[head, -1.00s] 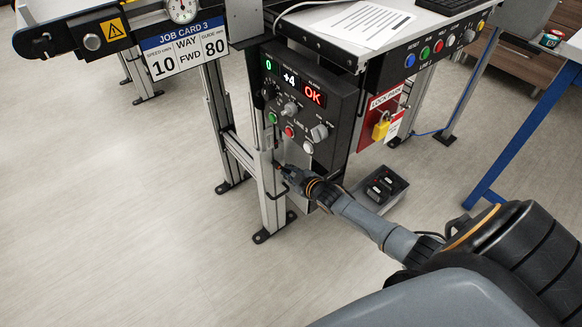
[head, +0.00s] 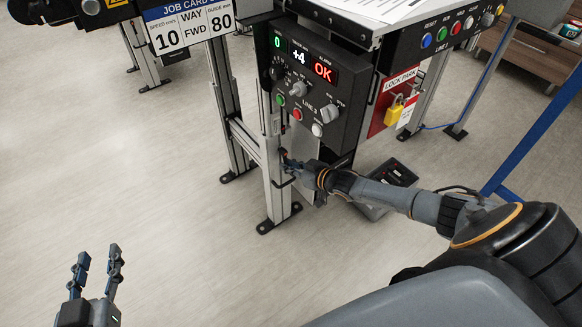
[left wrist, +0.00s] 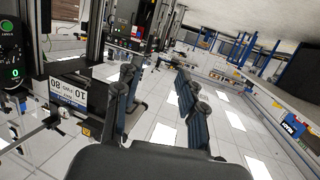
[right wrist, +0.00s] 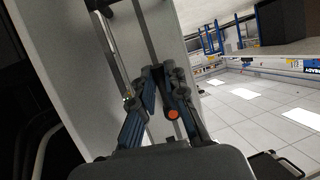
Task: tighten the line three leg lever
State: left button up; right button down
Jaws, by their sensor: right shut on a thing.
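The line three leg lever is mostly hidden at the aluminium leg (head: 273,190) under the line 3 panel. A small orange-red round end (right wrist: 173,114), likely part of the lever, shows by the fingers in the right wrist view. My right gripper (head: 287,168) is shut on the lever beside that leg; its fingers (right wrist: 160,75) come together at their tips in the right wrist view. My left gripper (head: 99,257) is open and empty over the floor at lower left; its spread fingers also show in the left wrist view (left wrist: 160,85).
The line 3 panel (head: 312,90) above reads 0, +4 and OK. A job card (head: 188,30) hangs at upper left. A yellow padlock (head: 394,114) hangs on the red lock board. The left floor is clear.

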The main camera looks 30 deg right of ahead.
pick_arm(q)
jog(key=shift+w+d+r+t, duration=0.1)
jog(key=shift+w+r+t, duration=0.05)
jog(key=shift+r+t, duration=0.3)
pick_arm(e)
jog(key=shift+a, duration=0.1)
jog(key=c, duration=1.4)
grip_release()
jog(key=shift+o, duration=0.2)
jog(key=v, duration=1.2)
jog(key=shift+f, duration=0.1)
